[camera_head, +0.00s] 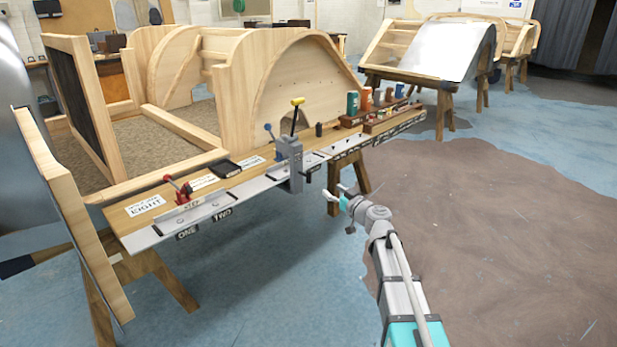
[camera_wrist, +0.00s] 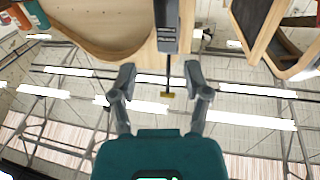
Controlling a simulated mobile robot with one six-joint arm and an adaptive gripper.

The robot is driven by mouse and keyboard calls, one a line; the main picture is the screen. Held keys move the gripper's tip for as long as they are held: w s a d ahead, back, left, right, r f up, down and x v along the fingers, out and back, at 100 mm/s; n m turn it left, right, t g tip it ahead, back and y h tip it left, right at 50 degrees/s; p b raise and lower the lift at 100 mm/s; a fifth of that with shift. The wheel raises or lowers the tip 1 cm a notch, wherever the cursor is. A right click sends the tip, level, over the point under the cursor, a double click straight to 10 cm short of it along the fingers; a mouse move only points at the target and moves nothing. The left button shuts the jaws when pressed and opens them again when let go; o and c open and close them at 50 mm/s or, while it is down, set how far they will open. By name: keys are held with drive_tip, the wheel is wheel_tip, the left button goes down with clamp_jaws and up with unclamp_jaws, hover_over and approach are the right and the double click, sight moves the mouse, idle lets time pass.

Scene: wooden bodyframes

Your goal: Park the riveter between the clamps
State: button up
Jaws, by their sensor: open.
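A grey upright tool (camera_head: 290,160) with a black rod and yellow crossbar stands at the front edge of the bench ledge. It may be the riveter, but I cannot tell for sure. A red-handled clamp (camera_head: 180,189) sits left of it on the ledge. A blue knob (camera_head: 268,127) shows just behind the grey tool, perhaps on a second clamp. My gripper (camera_head: 345,198) is open and empty, in front of the ledge and right of the grey tool.
The ledge (camera_head: 160,225) has a metal strip with ONE and TWO labels. A black tray-like item (camera_head: 225,168) lies on it. A rack with coloured containers (camera_head: 353,103) is at its right end. Wooden bodyframes (camera_head: 300,75) rise behind. The floor (camera_head: 500,230) on the right is free.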

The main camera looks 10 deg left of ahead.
sight(310, 175)
drive_tip(key=x, duration=1.4)
drive_tip(key=shift+s, duration=0.1)
clamp_jaws()
idle(0.4)
